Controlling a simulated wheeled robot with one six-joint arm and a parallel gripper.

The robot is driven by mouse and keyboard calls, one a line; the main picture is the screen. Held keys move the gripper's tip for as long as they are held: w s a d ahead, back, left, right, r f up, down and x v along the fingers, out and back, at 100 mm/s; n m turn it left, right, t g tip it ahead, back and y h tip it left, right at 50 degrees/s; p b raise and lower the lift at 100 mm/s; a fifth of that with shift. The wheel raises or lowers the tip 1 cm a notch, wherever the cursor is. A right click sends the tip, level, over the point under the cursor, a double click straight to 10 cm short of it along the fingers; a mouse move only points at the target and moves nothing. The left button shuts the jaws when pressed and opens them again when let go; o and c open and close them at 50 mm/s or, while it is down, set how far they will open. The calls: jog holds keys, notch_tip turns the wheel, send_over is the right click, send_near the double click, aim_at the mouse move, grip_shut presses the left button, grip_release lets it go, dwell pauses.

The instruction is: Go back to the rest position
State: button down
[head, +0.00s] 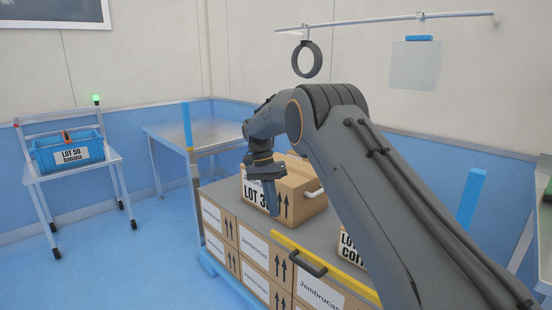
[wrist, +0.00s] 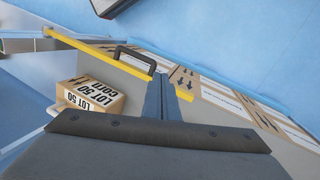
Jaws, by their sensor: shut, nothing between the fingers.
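My gripper (head: 270,205) hangs pointing down in front of a cardboard box labelled LOT (head: 299,206) on the box stack's grey top. Its fingers are together with nothing between them. They also show in the wrist view (wrist: 161,97), above the grey top near a yellow-edged bar. My arm reaches in from the lower right and hides part of the stack. I cannot tell whether the gripper touches the box.
A second box marked LOT 50 corn (wrist: 92,98) stands on the same top. A yellow bar (head: 335,274) with a dark handle (head: 299,258) runs along the near edge. Blue floor (head: 120,265) at left is clear.

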jog(key=s+d+r+n+t+y+p, duration=0.1)
jog(key=s+d+r+n+p, duration=0.45)
jog(key=s+d, duration=1.2)
jog(key=s, duration=0.9)
jog(key=s+d+n+t+y, duration=0.1)
jog(key=s+d, duration=0.1)
jog(key=s, duration=1.1)
jog(key=shift+d+r+t, duration=0.3)
jog(key=shift+d+r, duration=0.1)
jog(key=shift+r, duration=0.05)
